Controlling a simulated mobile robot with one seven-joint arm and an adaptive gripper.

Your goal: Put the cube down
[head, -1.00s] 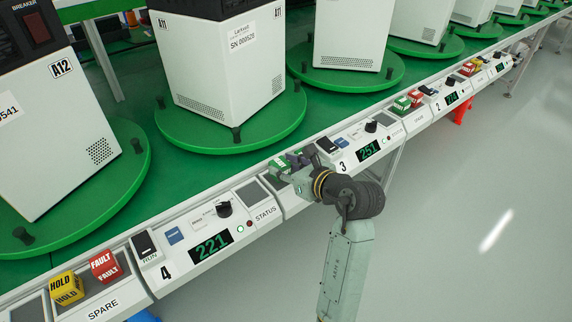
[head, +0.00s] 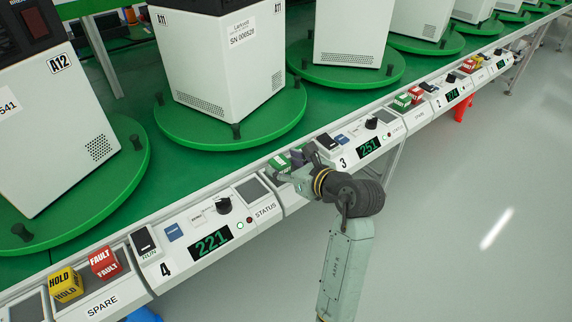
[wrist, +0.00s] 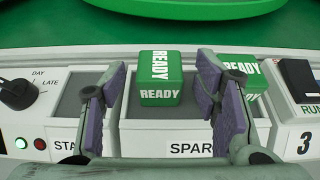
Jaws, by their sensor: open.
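A green READY cube (wrist: 160,92) sits in the SPARE tray (wrist: 190,133), at the middle of the wrist view. My gripper (wrist: 163,82) is open around it, one purple-padded finger on each side. Gaps show between both fingers and the cube, so it is not held. A second green READY cube (wrist: 254,76) is partly hidden behind the right finger. In the head view my gripper (head: 297,166) is over the tray between stations 4 and 3, and a green cube (head: 279,163) shows beside it, partly covered.
Station 3's panel (wrist: 307,125) adjoins the tray on the right. A STATUS pad (wrist: 78,103) and dial (wrist: 17,94) lie left. Green turntables (head: 232,137) with white machines stand behind the console. Yellow HOLD (head: 65,284) and red FAULT (head: 105,261) cubes sit in station 4's tray.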

